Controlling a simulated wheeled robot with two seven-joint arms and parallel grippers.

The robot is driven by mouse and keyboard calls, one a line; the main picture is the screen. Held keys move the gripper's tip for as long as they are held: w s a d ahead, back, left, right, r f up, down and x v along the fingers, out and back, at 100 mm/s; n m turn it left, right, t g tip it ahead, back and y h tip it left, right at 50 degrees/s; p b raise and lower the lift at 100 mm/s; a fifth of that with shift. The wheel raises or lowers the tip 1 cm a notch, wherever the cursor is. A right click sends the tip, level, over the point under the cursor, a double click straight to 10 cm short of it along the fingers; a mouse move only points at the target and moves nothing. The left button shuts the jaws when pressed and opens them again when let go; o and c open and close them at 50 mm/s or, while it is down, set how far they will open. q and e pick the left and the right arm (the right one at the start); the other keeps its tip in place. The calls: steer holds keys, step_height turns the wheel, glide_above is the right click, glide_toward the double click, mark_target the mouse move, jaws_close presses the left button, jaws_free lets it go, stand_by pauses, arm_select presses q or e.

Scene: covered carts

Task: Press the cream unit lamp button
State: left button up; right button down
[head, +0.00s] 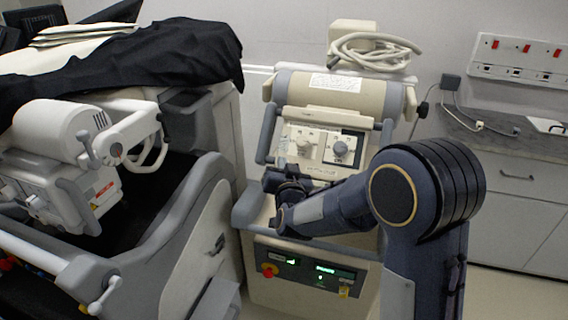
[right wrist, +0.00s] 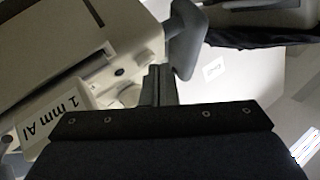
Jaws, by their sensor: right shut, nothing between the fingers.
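The cream unit (head: 300,95) stands in the middle of the head view, with grey handles and a front panel (head: 318,165) bearing a white knob (head: 303,148) and a grey knob (head: 340,149). I cannot tell which small mark on it is the lamp button. My right gripper (head: 272,182) is low at the panel's left side, partly hidden by its own wrist. In the right wrist view its fingers (right wrist: 158,84) are shut and empty, beside the cream housing (right wrist: 75,50) with a "1 mm Al" label (right wrist: 48,118). I cannot tell whether they touch it. My left gripper is out of view.
A grey handle (right wrist: 185,40) is close to the right fingers. A wall counter (head: 510,150) is on the right.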

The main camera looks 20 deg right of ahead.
steer(key=shift+d+f, duration=0.1)
steer(key=shift+d, duration=0.2)
stand_by(0.5)
steer(key=shift+s+r+p, duration=0.1)
steer(key=shift+r+p, duration=0.1)
steer(key=shift+p, duration=0.1)
steer(key=s+a+r+p, duration=0.2)
steer(key=s+r, duration=0.1)
steer(key=shift+a+r+p, duration=0.25)
steer(key=shift+p, duration=0.1)
steer(key=shift+d, duration=0.1)
stand_by(0.5)
